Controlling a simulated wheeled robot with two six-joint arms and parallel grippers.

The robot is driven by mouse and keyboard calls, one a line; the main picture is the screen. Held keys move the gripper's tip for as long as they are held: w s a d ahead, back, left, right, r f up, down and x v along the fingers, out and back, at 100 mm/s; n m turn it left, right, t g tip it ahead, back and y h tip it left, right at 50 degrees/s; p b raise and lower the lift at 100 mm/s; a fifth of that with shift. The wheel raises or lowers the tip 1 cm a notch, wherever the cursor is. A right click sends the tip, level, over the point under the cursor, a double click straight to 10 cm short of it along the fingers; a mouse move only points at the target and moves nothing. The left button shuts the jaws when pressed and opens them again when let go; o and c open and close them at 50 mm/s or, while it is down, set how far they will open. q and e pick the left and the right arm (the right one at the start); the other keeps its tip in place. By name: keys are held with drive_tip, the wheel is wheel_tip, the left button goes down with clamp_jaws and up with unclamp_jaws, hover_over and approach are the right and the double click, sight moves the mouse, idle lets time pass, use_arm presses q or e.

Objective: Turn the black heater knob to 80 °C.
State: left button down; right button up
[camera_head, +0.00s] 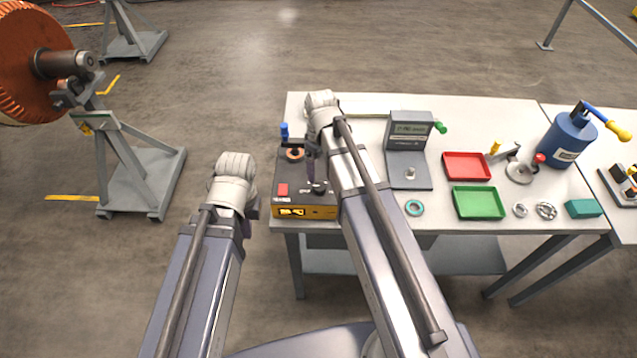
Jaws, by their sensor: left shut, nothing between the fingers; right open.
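The heater (325,212) is a box with a dark top and an orange front, at the table's left front corner. Its front has a lit yellow display (291,212), too small to read. A red button (283,190) is on its top. The black knob (319,188) appears to be on the heater's top right, partly hidden by my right arm; its setting cannot be read. My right gripper (311,172) is open above the heater, close to the knob; whether it touches the knob cannot be told. My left gripper (251,208) is shut and empty, left of the heater, off the table.
A copper-coloured ring (294,154) sits at the heater's back, near a blue-topped item (284,130). Right of my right arm are a grey gauge stand (408,130), a red tray (466,166) and a green tray (478,203).

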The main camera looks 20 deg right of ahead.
sight(320, 186)
wheel_tip(320, 186, down, 7)
drive_tip(key=b, duration=0.7)
drive_tip(key=shift+f, duration=0.2)
clamp_jaws()
